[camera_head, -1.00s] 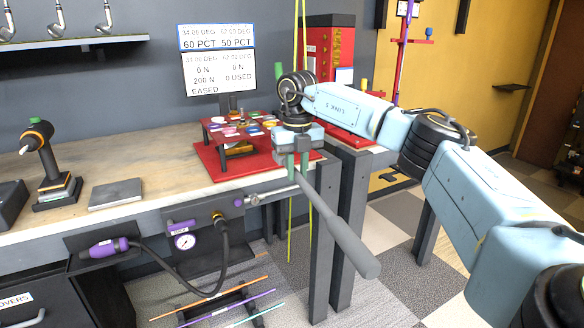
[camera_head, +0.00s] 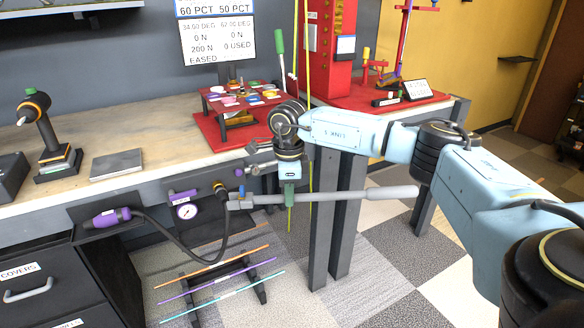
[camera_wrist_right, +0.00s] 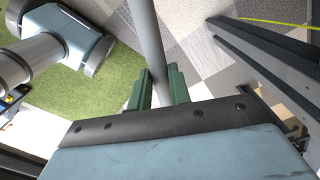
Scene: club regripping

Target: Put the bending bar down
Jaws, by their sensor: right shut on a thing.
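The bending bar is a long grey bar with a thick round handle (camera_head: 385,192) at its right end and a metal head (camera_head: 238,201) with a blue part at its left end. It lies nearly level across the head view, in the air before the bench's front edge. My right gripper (camera_head: 290,194) points down with green fingers shut around the bar's shaft. In the right wrist view the grey bar (camera_wrist_right: 148,45) passes between the green fingers (camera_wrist_right: 158,88), above the floor. My left gripper is in neither current view.
The wooden bench (camera_head: 150,122) carries a red mat with a small table, a flat grey plate (camera_head: 117,165) and a black-and-orange tool. A gauge panel with a hose (camera_head: 165,240) hangs below. A low rack (camera_head: 215,275) with coloured rods stands on the floor. Dark posts stand behind the bar.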

